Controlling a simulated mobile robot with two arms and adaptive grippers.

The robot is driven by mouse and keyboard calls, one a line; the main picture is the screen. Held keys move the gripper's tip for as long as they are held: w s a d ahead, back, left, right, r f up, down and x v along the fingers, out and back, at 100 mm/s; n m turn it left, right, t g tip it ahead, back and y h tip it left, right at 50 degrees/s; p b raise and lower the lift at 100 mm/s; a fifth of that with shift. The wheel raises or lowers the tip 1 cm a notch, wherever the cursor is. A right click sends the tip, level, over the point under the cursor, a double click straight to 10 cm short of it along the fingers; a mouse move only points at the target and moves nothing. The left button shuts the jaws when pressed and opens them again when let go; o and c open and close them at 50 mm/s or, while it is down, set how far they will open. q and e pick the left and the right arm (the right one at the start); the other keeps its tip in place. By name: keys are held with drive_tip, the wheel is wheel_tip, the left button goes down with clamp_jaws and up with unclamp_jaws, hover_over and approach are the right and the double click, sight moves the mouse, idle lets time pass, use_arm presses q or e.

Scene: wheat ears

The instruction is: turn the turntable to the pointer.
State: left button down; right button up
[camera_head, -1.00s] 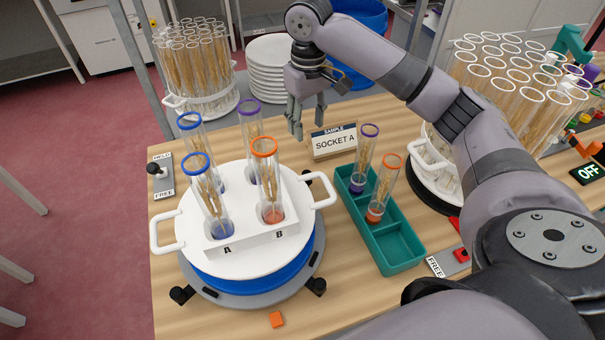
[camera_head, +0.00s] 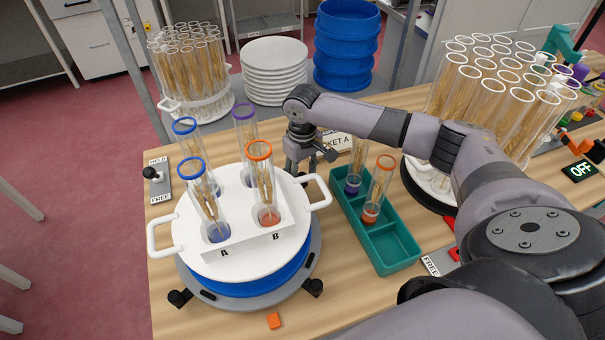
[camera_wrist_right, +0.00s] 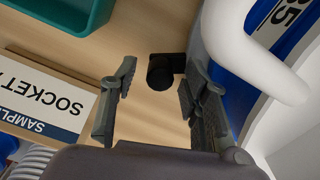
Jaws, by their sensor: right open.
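The turntable has a white round top (camera_head: 240,262) with two white handles, a blue drum (camera_head: 255,287) and a grey base. Its right handle (camera_head: 320,190) points to the right; its left handle (camera_head: 158,238) points to the left. An orange square marker (camera_head: 274,321) lies on the table in front; I cannot tell whether it is the pointer. My right gripper (camera_head: 300,165) is low just behind the right handle. In the right wrist view it (camera_wrist_right: 160,100) is open, with the white handle (camera_wrist_right: 275,70) beside one finger, outside the jaws. My left gripper is not in view.
A white rack (camera_head: 262,241) with several tubes stands on the top. A teal tray (camera_head: 385,255) with two tubes is close on the right. A Socket A sign (camera_head: 337,141) stands behind my gripper, partly hidden. A black knob (camera_wrist_right: 160,73) shows beyond the fingers.

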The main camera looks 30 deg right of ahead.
drive_tip(key=shift+f, duration=0.3)
drive_tip(key=shift+c, duration=0.4)
clamp_jaws()
idle(0.4)
